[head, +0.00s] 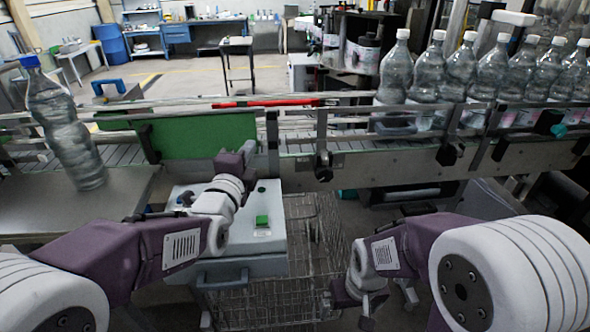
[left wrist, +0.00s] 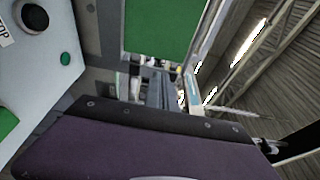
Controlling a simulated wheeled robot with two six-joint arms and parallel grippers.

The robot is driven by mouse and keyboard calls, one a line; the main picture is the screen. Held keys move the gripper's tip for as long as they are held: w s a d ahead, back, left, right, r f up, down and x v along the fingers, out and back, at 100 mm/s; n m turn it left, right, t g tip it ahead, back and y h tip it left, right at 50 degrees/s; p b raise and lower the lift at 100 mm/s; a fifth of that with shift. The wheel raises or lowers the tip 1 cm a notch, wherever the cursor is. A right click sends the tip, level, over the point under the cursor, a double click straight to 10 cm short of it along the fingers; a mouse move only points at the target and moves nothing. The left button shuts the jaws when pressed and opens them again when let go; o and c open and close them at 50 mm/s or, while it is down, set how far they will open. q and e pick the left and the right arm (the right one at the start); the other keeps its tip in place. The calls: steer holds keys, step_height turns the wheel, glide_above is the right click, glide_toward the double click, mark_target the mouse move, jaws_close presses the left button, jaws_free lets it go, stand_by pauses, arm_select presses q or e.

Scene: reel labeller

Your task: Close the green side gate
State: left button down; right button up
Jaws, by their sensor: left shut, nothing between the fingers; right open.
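The green side gate (head: 200,136) is an upright green panel at the conveyor's near side, left of a metal post. I cannot tell whether it is fully closed. It also fills the upper middle of the left wrist view (left wrist: 160,25). My left gripper (head: 246,151) is shut and empty, close in front of the gate's lower right end near the post. I cannot tell whether it touches the gate; its purple body fills the bottom of the left wrist view. My right gripper (head: 352,300) is open and empty, low beside the wire basket.
A control box (head: 240,264) with a green button (head: 262,221) stands below the gate. A wire basket (head: 300,255) is beside it. A red bar (head: 265,103) lies behind the gate.

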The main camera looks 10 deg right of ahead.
arm_select(q)
steer(key=s+d+f+h+b, duration=0.1)
steer(key=s+d+f+b, duration=0.1)
steer(key=d+f, duration=0.1)
steer(key=w+p, duration=0.3)
steer(key=w, duration=0.7)
steer(key=shift+m, duration=0.4)
arm_select(e)
steer(key=shift+s+f, duration=0.1)
steer(key=shift+f, duration=0.15)
arm_select(q)
steer(key=shift+a, duration=0.1)
steer(key=shift+s, duration=0.1)
arm_select(e)
steer(key=shift+a, duration=0.1)
